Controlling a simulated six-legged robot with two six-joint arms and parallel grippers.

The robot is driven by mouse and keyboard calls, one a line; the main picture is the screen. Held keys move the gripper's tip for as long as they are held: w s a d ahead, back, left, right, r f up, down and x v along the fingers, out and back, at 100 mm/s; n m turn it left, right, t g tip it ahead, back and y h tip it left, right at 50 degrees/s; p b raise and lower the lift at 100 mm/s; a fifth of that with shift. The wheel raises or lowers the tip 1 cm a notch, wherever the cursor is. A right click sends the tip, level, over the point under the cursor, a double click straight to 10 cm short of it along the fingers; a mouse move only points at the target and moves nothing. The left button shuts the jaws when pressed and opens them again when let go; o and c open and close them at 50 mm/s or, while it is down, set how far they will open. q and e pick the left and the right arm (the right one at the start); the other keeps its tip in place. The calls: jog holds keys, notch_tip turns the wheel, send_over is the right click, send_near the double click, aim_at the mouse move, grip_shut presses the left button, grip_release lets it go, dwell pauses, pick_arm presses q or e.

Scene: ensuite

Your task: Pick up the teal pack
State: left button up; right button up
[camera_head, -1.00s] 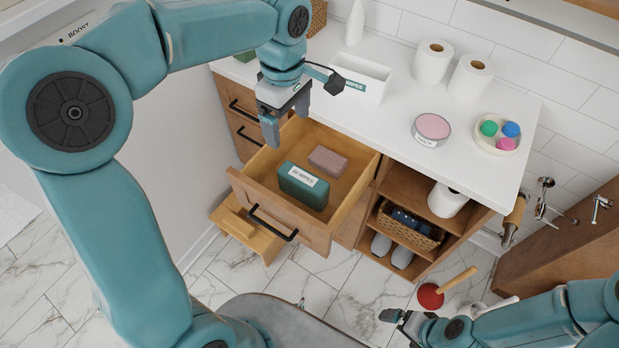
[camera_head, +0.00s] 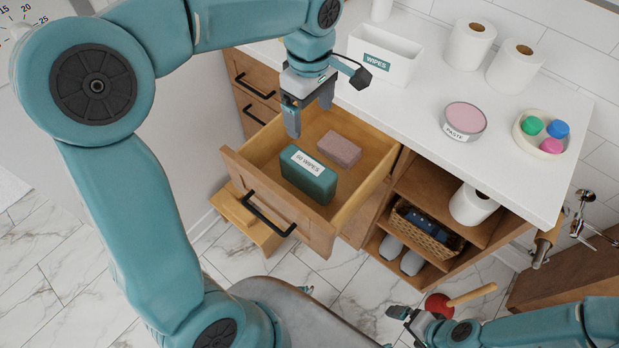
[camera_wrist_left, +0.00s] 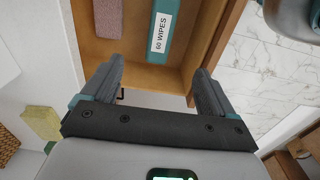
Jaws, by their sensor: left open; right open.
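The teal pack (camera_head: 309,176), labelled "60 WIPES", stands in the open wooden drawer (camera_head: 364,195), near its front. My right gripper (camera_head: 398,322) is at the bottom right, low over the floor, far from the drawer, and is open.
A pink-brown block (camera_head: 339,149) lies in the drawer beside the pack. The white counter (camera_head: 420,110) above holds a white "WIPES" box (camera_head: 385,58), paper rolls (camera_head: 469,44), a pink-lidded tin (camera_head: 465,119) and a dish of coloured balls (camera_head: 541,134). A plunger (camera_head: 440,305) stands on the floor.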

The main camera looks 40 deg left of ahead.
pick_arm(q)
send_over(308, 163)
jog(key=f, duration=1)
jog(key=shift+d+f+b, duration=0.1)
jog(key=shift+d+b, duration=0.1)
jog(key=shift+b, duration=0.2)
jog(key=shift+f, duration=0.55)
jog(key=f, duration=0.5)
jog(key=shift+a, duration=0.2)
jog(key=shift+s, duration=0.1)
jog(key=c, duration=1.5)
jog(key=shift+r, duration=0.1)
grip_shut()
jog(key=shift+r, duration=0.1)
